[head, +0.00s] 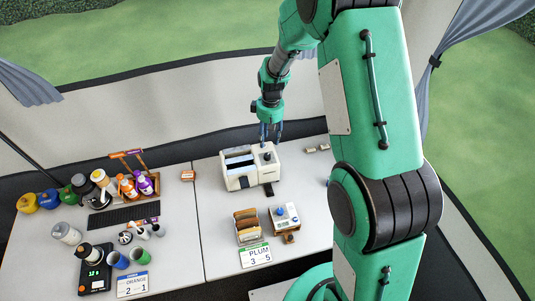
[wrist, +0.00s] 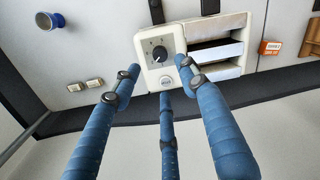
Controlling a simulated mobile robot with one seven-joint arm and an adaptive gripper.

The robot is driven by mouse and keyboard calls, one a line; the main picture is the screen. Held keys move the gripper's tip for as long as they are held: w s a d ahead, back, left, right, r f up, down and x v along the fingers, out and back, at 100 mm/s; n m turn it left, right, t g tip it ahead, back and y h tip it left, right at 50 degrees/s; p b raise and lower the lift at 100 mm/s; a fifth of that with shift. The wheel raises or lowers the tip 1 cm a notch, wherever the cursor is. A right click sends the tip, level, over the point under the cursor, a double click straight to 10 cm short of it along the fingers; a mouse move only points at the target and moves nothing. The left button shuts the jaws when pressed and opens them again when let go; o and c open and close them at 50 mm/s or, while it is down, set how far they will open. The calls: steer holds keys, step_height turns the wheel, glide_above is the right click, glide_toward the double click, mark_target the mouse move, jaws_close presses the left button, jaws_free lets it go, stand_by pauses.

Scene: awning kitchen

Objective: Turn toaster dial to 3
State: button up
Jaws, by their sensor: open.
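The white toaster (head: 238,173) stands near the back of the right table, with two long slots in its top. Its black dial (head: 267,157) is on the right part of the top. My gripper (head: 269,130) is just above the dial end of the toaster, fingers pointing down. In the wrist view its blue fingers (wrist: 158,85) are spread apart and empty, close to the dial panel, with the dial between and beyond the fingertips.
A bread rack (head: 248,226), a small white device with a blue knob (head: 285,216) and a "PLUM 3 5" card (head: 256,255) stand in front of the toaster. Small beige blocks (head: 317,149) lie to its right. Bottles and cups crowd the left table.

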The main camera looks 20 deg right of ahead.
mark_target(267, 155)
steer(key=f, duration=1)
steer(key=shift+s+a+f, duration=0.15)
steer(key=shift+a+f, duration=0.05)
steer(key=shift+a, duration=0.05)
jaws_close()
